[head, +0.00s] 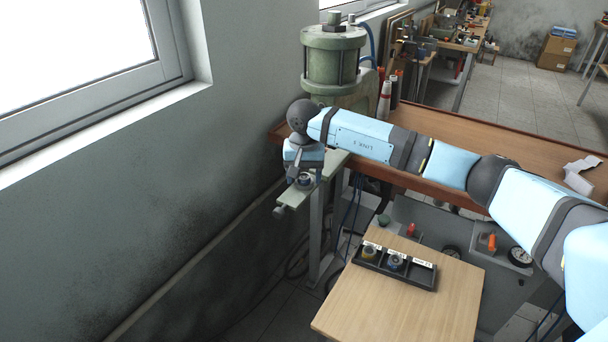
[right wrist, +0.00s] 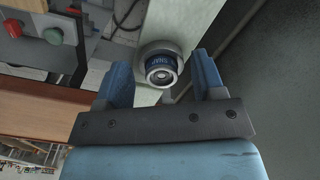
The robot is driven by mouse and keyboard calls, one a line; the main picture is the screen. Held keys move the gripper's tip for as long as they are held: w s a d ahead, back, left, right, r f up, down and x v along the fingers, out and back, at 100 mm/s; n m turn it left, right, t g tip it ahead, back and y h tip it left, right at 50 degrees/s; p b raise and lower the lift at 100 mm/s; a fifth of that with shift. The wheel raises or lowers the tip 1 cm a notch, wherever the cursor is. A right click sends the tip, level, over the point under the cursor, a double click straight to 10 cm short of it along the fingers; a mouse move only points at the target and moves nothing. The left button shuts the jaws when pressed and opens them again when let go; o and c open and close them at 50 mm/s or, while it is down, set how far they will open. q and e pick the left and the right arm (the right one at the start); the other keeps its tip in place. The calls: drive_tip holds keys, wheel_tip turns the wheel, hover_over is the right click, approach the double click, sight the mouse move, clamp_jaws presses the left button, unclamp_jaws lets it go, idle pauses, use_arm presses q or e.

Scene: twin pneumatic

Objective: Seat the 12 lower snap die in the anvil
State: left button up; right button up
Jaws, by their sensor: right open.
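The lower snap die (right wrist: 160,68), a round metal piece with a dark blue lettered band, stands in the grey ring of the anvil (right wrist: 172,47) in the right wrist view. Its lettering is too small to read. I cannot tell how deep it sits in the ring. In the head view the anvil arm (head: 290,196) juts from the green press, with the die (head: 305,179) small on it. My right gripper (right wrist: 162,64) is open, its blue fingers apart on either side of the die; it is small in the head view (head: 303,172). My left gripper is out of view.
A black tray (head: 408,281) on a small wooden table holds dies in its left and middle compartments; the right one looks empty. The green press (head: 333,52) stands on the brown bench (head: 450,128) beside the wall. A panel with a gauge (head: 519,256) is behind the table.

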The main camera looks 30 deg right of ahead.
sight(304, 179)
drive_tip(key=shift+r, duration=0.15)
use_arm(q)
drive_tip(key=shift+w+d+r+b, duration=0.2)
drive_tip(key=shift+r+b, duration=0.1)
use_arm(e)
wheel_tip(304, 179, up, 14)
drive_tip(key=shift+f, duration=0.2)
